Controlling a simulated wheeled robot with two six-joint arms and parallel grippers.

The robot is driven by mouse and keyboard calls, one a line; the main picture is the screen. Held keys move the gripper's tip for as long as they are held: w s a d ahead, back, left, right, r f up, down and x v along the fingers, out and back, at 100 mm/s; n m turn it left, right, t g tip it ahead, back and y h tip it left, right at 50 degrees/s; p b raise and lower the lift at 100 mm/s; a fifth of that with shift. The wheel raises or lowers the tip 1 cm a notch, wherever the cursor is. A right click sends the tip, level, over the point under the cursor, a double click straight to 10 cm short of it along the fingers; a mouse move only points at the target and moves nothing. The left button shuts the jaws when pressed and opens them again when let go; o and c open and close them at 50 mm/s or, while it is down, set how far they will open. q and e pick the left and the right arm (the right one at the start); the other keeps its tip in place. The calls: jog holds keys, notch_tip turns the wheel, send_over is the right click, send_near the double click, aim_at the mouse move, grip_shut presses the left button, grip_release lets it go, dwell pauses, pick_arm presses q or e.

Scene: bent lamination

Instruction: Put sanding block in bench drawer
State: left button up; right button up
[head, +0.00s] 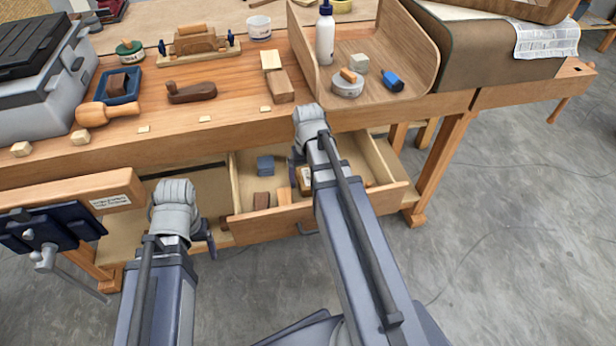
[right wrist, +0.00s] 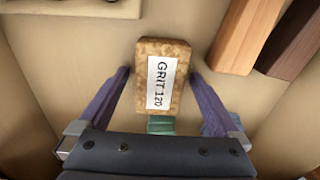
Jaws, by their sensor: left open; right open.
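The sanding block (right wrist: 160,78) is a tan, cork-like block with a white "GRIT 120" label. It lies in the open bench drawer (head: 265,222) and shows partly in the head view (head: 306,180), beside my right arm. My right gripper (right wrist: 160,80) is open, with one finger on each side of the block and a visible gap on both sides. In the head view my right gripper (head: 298,158) is mostly hidden behind its own arm. My left gripper (head: 207,238) is open and empty, left of the drawer front and mostly hidden by its arm.
In the drawer lie a blue-grey block (head: 265,164), a brown block (head: 262,199) and a light wood piece (head: 284,195). The benchtop (head: 225,110) above holds a mallet (head: 105,113), planes and a wooden tray (head: 405,65). A vise (head: 50,230) is at left.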

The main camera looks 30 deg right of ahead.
aim_at(308, 177)
jog(key=shift+r, duration=0.2)
notch_tip(308, 177, up, 12)
jog(key=p, duration=1.2)
dwell(0.6)
